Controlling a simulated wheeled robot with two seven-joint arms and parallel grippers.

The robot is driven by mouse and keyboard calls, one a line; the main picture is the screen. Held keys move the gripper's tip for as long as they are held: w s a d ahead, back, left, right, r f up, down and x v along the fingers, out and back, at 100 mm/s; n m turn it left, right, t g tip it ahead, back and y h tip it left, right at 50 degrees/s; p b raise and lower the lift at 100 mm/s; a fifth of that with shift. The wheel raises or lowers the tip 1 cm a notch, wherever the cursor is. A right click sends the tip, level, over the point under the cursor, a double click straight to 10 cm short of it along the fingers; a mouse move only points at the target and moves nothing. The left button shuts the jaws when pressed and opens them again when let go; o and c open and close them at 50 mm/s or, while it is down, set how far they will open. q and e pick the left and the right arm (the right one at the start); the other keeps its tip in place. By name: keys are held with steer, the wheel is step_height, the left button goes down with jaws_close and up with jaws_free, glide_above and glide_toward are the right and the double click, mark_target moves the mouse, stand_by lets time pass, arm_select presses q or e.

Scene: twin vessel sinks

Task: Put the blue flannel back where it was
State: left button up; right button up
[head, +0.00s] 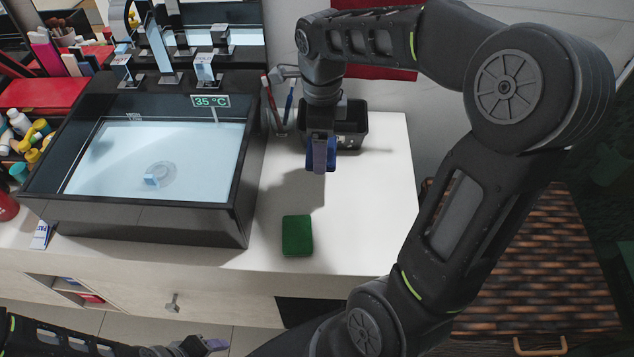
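The blue flannel (333,158) is a small dark blue piece in my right gripper (320,168), partly hidden behind the fingers. My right gripper points down and looks shut on it, above the white counter just in front of a black open box (352,126). I cannot tell from this angle how high it hangs above the counter. A green folded cloth or sponge (297,236) lies on the counter nearer the front edge. My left gripper (217,346) is low at the bottom edge, away from the counter; its opening is unclear.
A dark vessel sink (140,215) holding water stands left, with taps behind it and a 35 °C display (210,101). A holder with brushes stands between sink and box. The white counter (370,225) is clear right of the green piece. A brown woven basket (535,265) is at right.

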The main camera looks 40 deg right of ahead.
glide_above(320, 185)
steer(key=shift+f, duration=3.15)
steer(key=shift+f, duration=1.85)
steer(key=shift+f, duration=0.2)
steer(key=o, duration=1.1)
steer(key=shift+o, duration=0.2)
steer(key=shift+r, duration=0.2)
